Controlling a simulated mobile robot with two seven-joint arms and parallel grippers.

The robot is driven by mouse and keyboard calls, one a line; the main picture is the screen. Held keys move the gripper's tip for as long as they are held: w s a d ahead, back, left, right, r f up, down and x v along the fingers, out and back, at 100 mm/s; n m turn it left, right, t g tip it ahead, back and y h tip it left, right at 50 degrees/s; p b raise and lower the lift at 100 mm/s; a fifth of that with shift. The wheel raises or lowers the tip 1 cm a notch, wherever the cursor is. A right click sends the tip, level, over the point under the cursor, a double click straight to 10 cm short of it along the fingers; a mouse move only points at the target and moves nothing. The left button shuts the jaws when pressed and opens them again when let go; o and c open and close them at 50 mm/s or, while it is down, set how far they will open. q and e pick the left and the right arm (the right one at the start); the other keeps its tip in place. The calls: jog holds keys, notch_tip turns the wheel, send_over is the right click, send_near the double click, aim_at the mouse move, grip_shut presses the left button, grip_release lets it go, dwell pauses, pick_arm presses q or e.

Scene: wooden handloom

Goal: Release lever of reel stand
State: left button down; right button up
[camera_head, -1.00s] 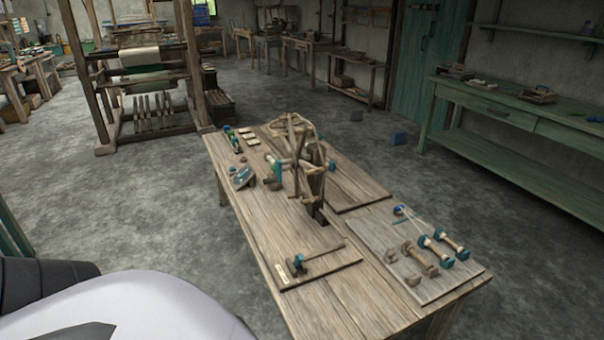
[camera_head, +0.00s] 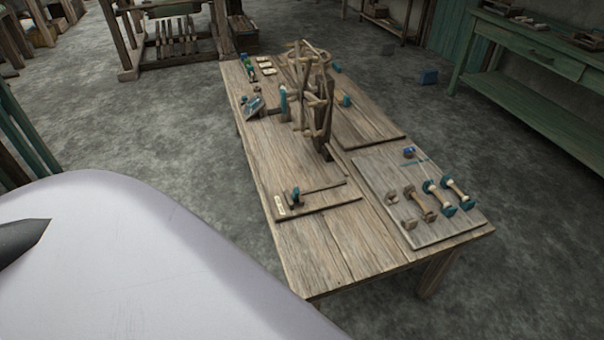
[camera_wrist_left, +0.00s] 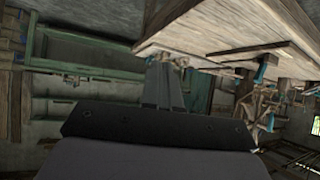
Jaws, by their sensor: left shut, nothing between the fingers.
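The wooden reel stand (camera_head: 327,115) stands upright on the plank table (camera_head: 318,250), with a round frame at its top. A teal upright part (camera_head: 284,103) stands beside it on the left. A small teal-headed piece (camera_head: 296,195) sits on the board in front of the stand. I cannot tell which part is the lever. In the left wrist view, the picture is turned over and the stand (camera_wrist_left: 250,105) hangs below the table (camera_wrist_left: 225,32) at right. My left gripper (camera_wrist_left: 166,64) is shut and empty, apart from the stand. My right gripper is not in view.
A board (camera_head: 378,190) at the table's right holds several spools, some teal-ended. Small cards (camera_head: 266,66) lie at the far left of the table. A green bench (camera_head: 525,100) stands at right and a loom (camera_head: 165,50) at the back.

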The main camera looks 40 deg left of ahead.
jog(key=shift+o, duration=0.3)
